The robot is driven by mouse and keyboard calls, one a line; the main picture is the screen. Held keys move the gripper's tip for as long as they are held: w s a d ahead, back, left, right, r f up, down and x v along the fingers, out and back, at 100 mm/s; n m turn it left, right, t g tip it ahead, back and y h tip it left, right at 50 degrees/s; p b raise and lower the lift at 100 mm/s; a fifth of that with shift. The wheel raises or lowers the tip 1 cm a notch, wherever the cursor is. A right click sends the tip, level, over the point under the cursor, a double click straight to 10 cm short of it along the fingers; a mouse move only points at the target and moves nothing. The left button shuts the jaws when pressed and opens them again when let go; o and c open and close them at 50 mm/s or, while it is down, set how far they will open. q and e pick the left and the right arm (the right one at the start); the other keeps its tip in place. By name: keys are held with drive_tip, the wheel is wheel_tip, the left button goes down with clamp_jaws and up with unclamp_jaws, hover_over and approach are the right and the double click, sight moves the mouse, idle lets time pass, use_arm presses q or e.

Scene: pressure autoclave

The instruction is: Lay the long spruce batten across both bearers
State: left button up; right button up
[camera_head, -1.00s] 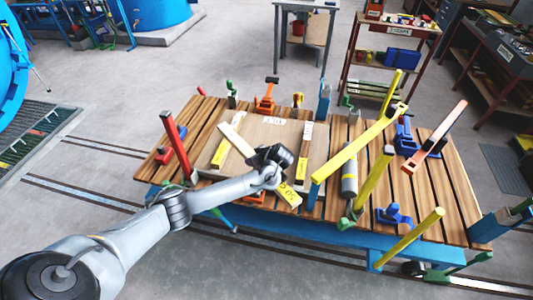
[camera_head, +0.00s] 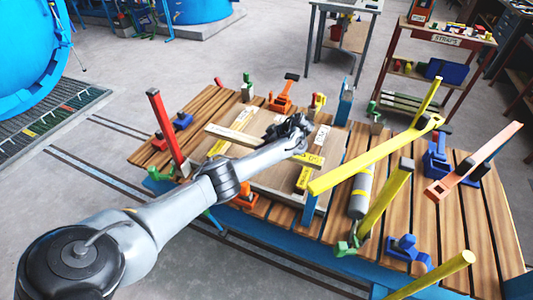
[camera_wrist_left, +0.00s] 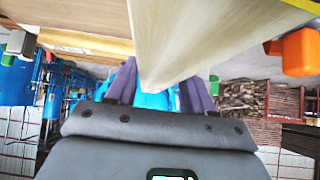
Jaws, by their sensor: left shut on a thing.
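The long spruce batten (camera_head: 229,134) is pale wood with a yellow marked end at its right. It lies crosswise over the left bearer (camera_head: 243,118) and the right bearer (camera_head: 320,137) in the head view. I cannot tell whether it touches either bearer. Both bearers are pale strips with yellow near ends on a plywood panel (camera_head: 270,186). My left gripper (camera_head: 296,132) is shut on the batten; its arm hides the batten's middle. In the left wrist view the batten (camera_wrist_left: 190,38) runs up close from between the fingers. My right gripper is not in view.
A grey cylinder (camera_head: 360,190) lies right of the panel.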

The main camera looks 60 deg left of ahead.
use_arm(q)
drive_tip(key=shift+f, duration=0.6)
wheel_tip(320, 180, down, 4)
drive_tip(key=shift+r+b, duration=0.25)
drive_tip(key=shift+b, duration=0.9)
drive_tip(key=shift+f, duration=0.1)
drive_tip(key=o, duration=1.3)
drive_tip(key=shift+f, duration=0.15)
drive_tip(key=shift+c, duration=0.2)
